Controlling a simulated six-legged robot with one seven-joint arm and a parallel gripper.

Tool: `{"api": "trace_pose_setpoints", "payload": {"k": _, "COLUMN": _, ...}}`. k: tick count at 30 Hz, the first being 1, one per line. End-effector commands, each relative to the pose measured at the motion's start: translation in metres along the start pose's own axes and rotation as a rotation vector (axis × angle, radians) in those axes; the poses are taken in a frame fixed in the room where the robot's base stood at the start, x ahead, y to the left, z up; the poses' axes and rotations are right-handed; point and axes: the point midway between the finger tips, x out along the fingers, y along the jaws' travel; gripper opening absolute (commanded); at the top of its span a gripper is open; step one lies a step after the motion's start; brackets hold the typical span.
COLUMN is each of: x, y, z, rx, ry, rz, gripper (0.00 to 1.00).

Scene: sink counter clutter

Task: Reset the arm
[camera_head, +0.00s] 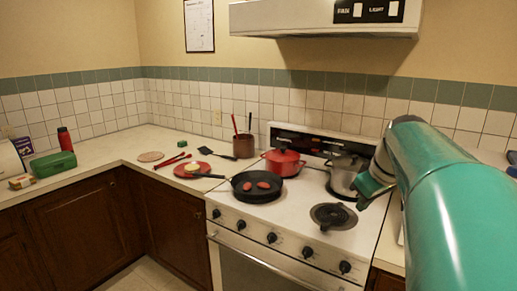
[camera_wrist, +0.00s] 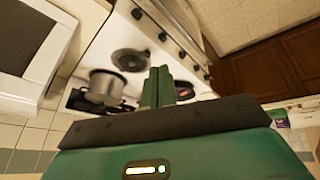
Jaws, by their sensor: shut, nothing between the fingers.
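My green arm reaches in from the right of the head view, and my gripper (camera_head: 368,190) hangs over the right part of the stove, in front of the silver pot. In the wrist view my gripper (camera_wrist: 158,88) shows its two green fingers pressed together, with nothing between them. The fingers are above the white stove top (camera_head: 300,215) and appear clear of it.
A silver pot (camera_head: 345,172), a red pot (camera_head: 283,161) and a black pan (camera_head: 250,187) with two reddish pieces stand on the stove. The front right burner (camera_head: 333,216) is bare. A red plate (camera_head: 193,170) and utensil crock (camera_head: 244,146) sit left. A range hood (camera_head: 325,20) hangs above.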

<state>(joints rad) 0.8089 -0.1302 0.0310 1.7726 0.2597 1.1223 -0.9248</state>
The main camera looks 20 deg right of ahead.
Motion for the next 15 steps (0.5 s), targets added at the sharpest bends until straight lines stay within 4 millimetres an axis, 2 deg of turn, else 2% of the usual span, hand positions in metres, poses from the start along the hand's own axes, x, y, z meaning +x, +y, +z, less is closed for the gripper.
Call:
{"api": "trace_pose_setpoints", "payload": {"k": 1, "x": 0.001, "y": -0.034, "z": -0.004, "rx": -0.006, "ry": 0.000, "rz": -0.008, "gripper": 0.00}}
{"api": "trace_pose_setpoints", "payload": {"k": 6, "x": 0.006, "y": -0.129, "z": 0.003, "rx": 0.025, "ry": 0.003, "rz": -0.023, "gripper": 0.00}}
{"api": "trace_pose_setpoints", "payload": {"k": 11, "x": 0.012, "y": -0.207, "z": 0.030, "rx": 0.050, "ry": 0.016, "rz": -0.041, "gripper": 0.00}}
{"api": "trace_pose_setpoints", "payload": {"k": 15, "x": 0.020, "y": -0.263, "z": 0.064, "rx": 0.069, "ry": 0.034, "rz": -0.063, "gripper": 0.00}}
